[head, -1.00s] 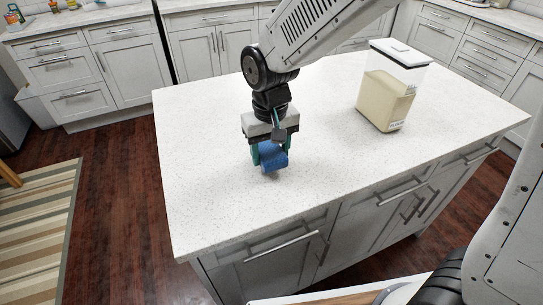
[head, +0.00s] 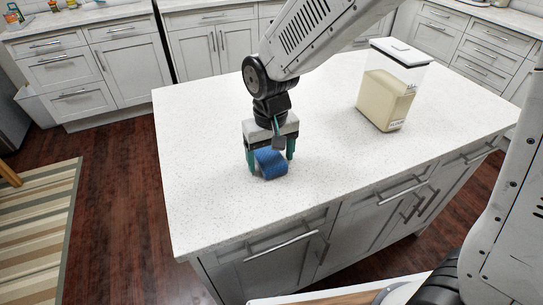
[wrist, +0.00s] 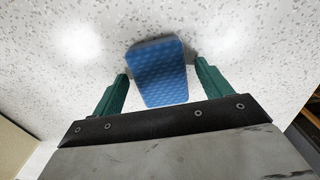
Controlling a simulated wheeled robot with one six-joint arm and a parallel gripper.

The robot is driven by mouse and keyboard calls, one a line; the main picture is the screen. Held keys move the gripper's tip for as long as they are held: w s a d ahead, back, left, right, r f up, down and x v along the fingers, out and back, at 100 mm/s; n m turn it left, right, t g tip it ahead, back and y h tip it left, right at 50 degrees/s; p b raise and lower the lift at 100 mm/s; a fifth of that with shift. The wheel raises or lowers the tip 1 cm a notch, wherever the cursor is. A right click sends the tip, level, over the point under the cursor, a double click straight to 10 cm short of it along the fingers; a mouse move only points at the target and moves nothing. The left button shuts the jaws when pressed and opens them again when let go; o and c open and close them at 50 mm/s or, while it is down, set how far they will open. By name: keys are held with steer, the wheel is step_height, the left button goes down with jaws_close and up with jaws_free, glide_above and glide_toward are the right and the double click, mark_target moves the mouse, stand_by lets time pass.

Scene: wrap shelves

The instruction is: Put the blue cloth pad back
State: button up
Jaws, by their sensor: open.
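The blue cloth pad (head: 271,164) rests on the white speckled island top (head: 205,195), toward its left part. My gripper (head: 271,162) is just above and around it, pointing down, with its green fingers spread. In the wrist view the pad (wrist: 158,72) sits between the two open fingers (wrist: 162,78), with a gap on each side.
A clear container with a white lid and pale contents (head: 388,92) stands on the island to the right. The counter between it and my gripper is clear. Cabinets and counters line the back. A striped rug (head: 38,225) lies on the floor at left.

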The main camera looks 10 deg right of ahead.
mark_target(271, 158)
step_height(271, 158, up, 12)
steer(key=s+d+r+m+t, duration=0.1)
steer(key=s+d+r+m, duration=0.2)
steer(key=s+d, duration=1.6)
steer(key=shift+s+d, duration=0.15)
steer(key=shift+d, duration=0.8)
